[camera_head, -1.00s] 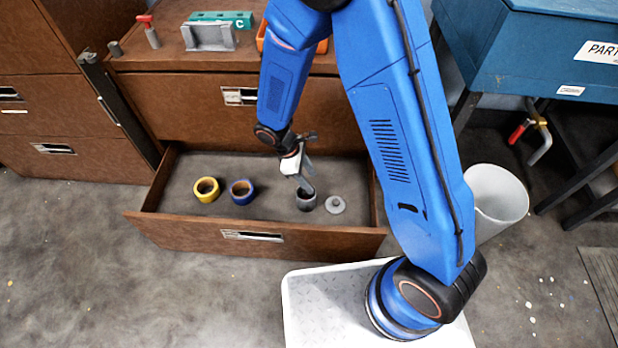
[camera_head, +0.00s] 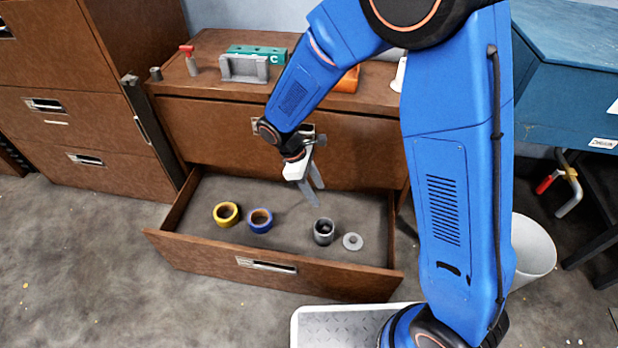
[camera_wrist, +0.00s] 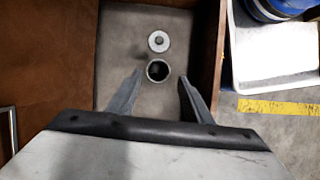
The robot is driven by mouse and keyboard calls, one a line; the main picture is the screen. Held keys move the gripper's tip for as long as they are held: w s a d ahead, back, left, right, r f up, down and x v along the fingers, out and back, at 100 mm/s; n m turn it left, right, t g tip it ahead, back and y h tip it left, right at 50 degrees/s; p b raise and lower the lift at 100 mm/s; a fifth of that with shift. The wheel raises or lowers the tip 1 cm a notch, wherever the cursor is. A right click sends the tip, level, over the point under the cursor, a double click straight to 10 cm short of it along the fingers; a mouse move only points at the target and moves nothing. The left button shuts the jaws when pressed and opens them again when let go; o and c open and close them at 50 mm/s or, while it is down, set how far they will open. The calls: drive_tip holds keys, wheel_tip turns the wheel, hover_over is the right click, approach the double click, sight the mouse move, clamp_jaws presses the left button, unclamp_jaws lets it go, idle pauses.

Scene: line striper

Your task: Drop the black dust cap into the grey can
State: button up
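A small grey can (camera_head: 323,240) stands upright on the drawer floor, beside a flat grey ring-like disc (camera_head: 352,242). The wrist view shows the can (camera_wrist: 159,80) from above with a dark interior, and the disc (camera_wrist: 158,41) just beyond it. I cannot tell whether the dark inside is the black dust cap or only shadow; no black cap shows elsewhere. My gripper (camera_head: 315,196) is above the can, apart from it. Its fingers are spread with nothing between them, as the wrist view (camera_wrist: 159,76) also shows.
The open drawer (camera_head: 270,268) also holds a yellow tape roll (camera_head: 227,214) and a blue one (camera_head: 260,220). Its walls surround my gripper's area. A pale bin (camera_head: 533,245) stands on the floor at right. A grey block (camera_head: 244,69) and a green block (camera_head: 262,51) sit on the cabinet top.

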drive_tip(key=shift+v, duration=2.7)
